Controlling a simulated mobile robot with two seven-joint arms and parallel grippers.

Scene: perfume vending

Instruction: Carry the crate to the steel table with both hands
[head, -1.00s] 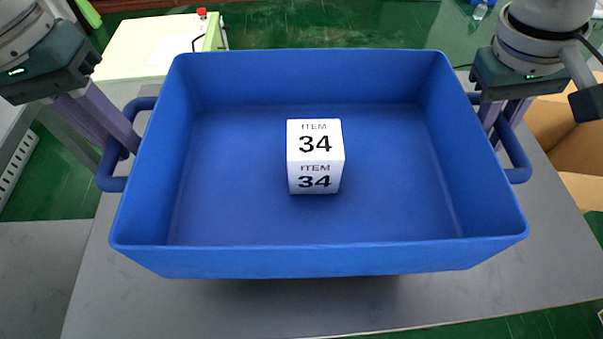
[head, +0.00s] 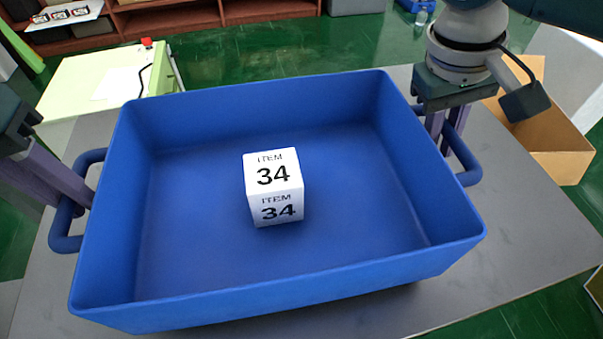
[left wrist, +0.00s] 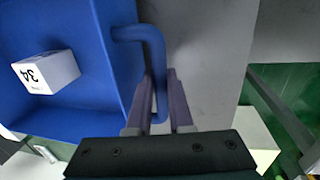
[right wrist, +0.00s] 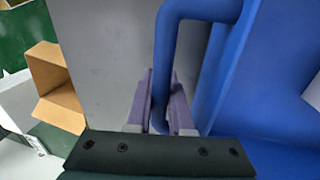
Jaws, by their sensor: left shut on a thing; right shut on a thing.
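The blue crate (head: 270,295) is held level in front of me, over the grey steel table (head: 520,235). A white cube marked "ITEM 34" (head: 274,187) sits inside it near the middle, and also shows in the left wrist view (left wrist: 47,73). My left gripper (head: 80,200) is shut on the crate's left handle (head: 64,226); its fingers straddle the handle bar in the left wrist view (left wrist: 158,100). My right gripper (head: 440,128) is shut on the right handle (head: 463,160), with the bar between its fingers in the right wrist view (right wrist: 160,100). Shadow lies under the crate's front; whether it touches the table is hidden.
A pale green table (head: 90,95) with a red-topped item stands at the back left. An open cardboard box (head: 550,130) lies beyond the table's right side. Brown shelves (head: 180,15) line the back. Green floor (head: 300,48) is open behind the crate.

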